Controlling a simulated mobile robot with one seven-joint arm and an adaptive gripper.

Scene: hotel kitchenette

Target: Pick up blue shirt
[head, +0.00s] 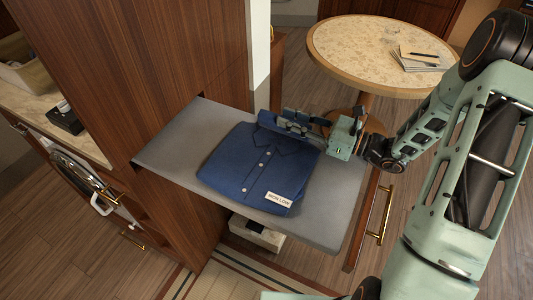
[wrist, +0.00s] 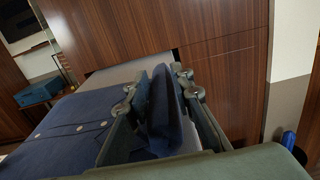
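The blue shirt (head: 258,165) lies folded, with pale buttons and a white label, on a grey pull-out board (head: 172,148). My gripper (head: 287,122) is at the shirt's collar end, along its far right edge. In the wrist view, the shirt (wrist: 62,125) spreads out at the left. The rest of the shirt still lies on the board. The exact finger contact is partly hidden in the head view.
A wooden cabinet wall (head: 165,60) rises behind and left of the board. A round table (head: 360,45) with papers and a pen stands at the back right. A drawer with a brass handle (head: 380,215) is beside the board. Space above the shirt is clear.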

